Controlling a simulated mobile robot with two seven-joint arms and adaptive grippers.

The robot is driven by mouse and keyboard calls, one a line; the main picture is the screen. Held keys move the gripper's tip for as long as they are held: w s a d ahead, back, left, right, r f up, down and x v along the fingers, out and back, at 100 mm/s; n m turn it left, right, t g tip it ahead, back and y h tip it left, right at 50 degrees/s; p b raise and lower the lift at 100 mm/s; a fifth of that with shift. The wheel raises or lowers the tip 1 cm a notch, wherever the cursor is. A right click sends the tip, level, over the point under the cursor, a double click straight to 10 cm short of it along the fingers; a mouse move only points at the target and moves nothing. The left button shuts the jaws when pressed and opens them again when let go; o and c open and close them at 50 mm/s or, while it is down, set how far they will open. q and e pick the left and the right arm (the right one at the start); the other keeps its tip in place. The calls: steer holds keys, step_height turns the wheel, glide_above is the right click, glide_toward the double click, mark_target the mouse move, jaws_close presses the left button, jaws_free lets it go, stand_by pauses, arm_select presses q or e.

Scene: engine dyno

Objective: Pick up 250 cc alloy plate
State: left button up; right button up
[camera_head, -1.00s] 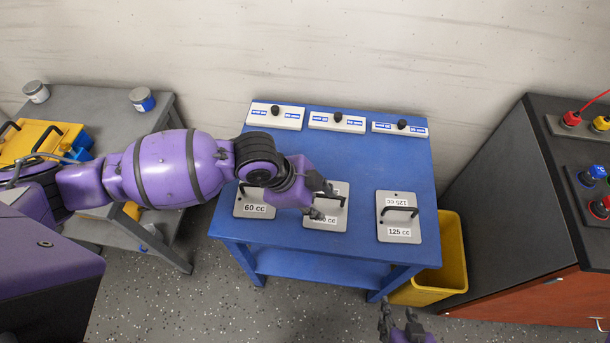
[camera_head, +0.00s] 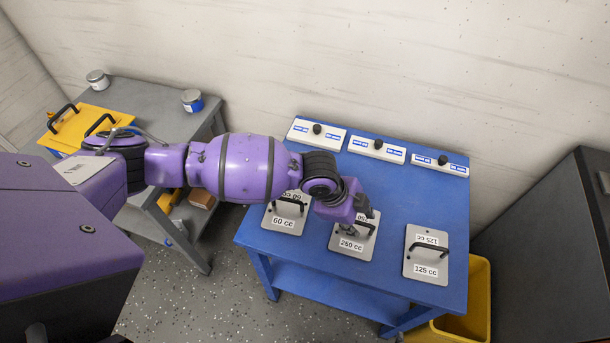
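The 250 cc alloy plate (camera_head: 352,246) lies flat on the blue table (camera_head: 318,255), in the middle of three grey plates. Its label reads "250 cc", and it has a black handle (camera_head: 371,229). My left gripper (camera_head: 358,219) is over the far part of this plate, right at the handle, and hides part of both. Its dark fingers look spread apart. Whether they touch the handle cannot be told. My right gripper is not in view.
The 60 cc plate (camera_head: 283,223) lies to the left, partly under my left wrist; the 125 cc plate (camera_head: 427,269) lies to the right. Several white knob panels (camera_head: 377,150) line the table's back. A yellow bin (camera_head: 477,300) stands at the right, a grey bench (camera_head: 150,100) at the left.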

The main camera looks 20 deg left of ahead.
arm_select(q)
steer(key=shift+w+r, duration=0.15)
steer(key=shift+r, duration=0.05)
jaws_close()
steer(key=shift+r, duration=0.15)
